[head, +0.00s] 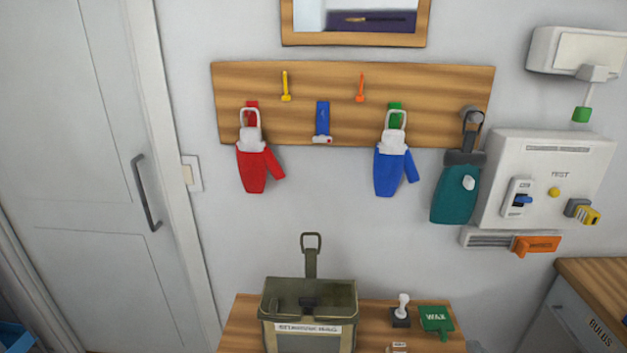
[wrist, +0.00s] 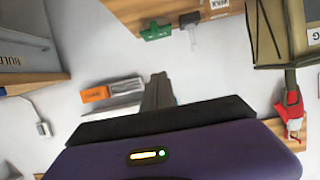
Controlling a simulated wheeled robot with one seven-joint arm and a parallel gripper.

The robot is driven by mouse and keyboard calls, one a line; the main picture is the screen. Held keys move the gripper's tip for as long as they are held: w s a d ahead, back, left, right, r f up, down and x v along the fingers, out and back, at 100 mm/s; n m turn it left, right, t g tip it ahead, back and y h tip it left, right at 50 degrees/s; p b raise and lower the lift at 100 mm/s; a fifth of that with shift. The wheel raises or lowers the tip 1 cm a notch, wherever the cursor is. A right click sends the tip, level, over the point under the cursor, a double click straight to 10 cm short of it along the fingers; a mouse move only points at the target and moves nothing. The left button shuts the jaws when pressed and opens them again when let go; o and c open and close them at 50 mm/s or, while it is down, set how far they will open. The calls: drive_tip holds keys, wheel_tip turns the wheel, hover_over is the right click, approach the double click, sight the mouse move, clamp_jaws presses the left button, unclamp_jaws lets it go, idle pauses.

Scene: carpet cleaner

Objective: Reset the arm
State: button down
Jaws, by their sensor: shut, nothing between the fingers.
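My gripper (wrist: 159,88) shows in the wrist view as dark grey fingers close together, with nothing between them. Behind them is my purple and black hand with a small lit yellow bar and a green light. The fingers point toward the pale wall, apart from the things around them. The head view shows neither my arm nor my gripper.
An olive bin (head: 308,310) stands on the low table, beside a green WAX piece (head: 436,318). A wall panel (head: 550,160) and wooden-topped cabinet (head: 570,325) are at right; a door (head: 90,130) at left.

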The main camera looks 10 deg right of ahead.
wheel_tip(320, 180, up, 6)
drive_tip(key=s+a+t+h, duration=0.2)
drive_tip(key=s, duration=0.1)
drive_tip(key=s+a+n+y, duration=0.1)
drive_tip(key=s+a+y, duration=0.2)
drive_tip(key=s+a, duration=0.7)
drive_tip(key=s+a+n+y, duration=0.2)
drive_tip(key=s+a, duration=0.8)
drive_tip(key=s, duration=0.6)
drive_tip(key=shift+s+r+y, duration=0.2)
drive_tip(key=shift+s+y, duration=0.1)
drive_tip(key=shift+y, duration=0.1)
